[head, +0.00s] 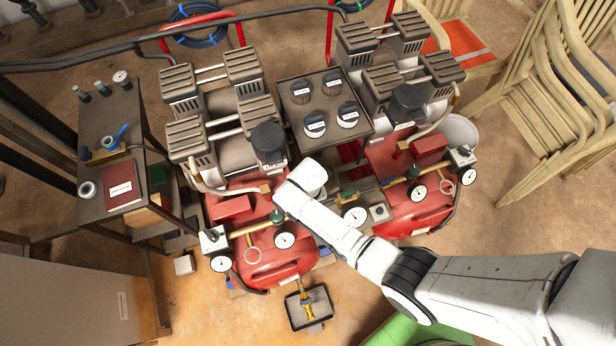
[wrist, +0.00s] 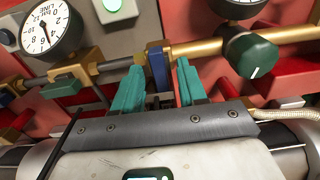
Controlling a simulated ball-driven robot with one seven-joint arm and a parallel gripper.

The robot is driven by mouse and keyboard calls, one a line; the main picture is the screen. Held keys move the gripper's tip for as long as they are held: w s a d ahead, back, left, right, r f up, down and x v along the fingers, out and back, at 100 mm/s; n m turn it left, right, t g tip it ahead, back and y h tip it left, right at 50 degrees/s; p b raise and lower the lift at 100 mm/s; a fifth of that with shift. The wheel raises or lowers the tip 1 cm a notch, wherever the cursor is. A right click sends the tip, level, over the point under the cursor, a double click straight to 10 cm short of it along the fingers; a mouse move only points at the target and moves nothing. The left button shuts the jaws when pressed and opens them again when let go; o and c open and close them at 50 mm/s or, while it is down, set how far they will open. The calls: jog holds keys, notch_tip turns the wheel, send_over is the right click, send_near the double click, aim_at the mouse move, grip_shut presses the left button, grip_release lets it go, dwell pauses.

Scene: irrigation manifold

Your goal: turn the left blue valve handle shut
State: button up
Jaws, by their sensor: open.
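In the wrist view, a blue valve handle (wrist: 157,67) stands upright across the brass pipe (wrist: 215,44). My gripper (wrist: 158,84) is open, with one teal finger on each side of the handle. In the head view, my white wrist covers the handle and the fingers, over the pipework between the red tanks. Whether this is the left handle cannot be told from the head view.
A dark green knob (wrist: 250,55) sits on the pipe right of the fingers, and a pressure gauge (wrist: 45,28) is at upper left. In the head view, a red tank (head: 270,262) and compressor heads (head: 190,138) crowd the area. A tray (head: 309,308) lies in front.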

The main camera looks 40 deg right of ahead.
notch_tip(320, 180, up, 11)
jog(key=p, duration=0.1)
dwell(0.4)
jog(key=shift+f, duration=0.1)
dwell(0.4)
jog(key=s+d+r+n, duration=0.1)
jog(key=s+d+r, duration=0.3)
jog(key=s+r, duration=0.3)
jog(key=s+d+r+n+t, duration=0.1)
jog(key=s+d+r+n, duration=0.1)
jog(key=s+r, duration=0.4)
jog(key=s+d, duration=0.1)
jog(key=s, duration=0.3)
jog(key=shift+d+r, duration=0.35)
jog(key=shift+d, duration=0.05)
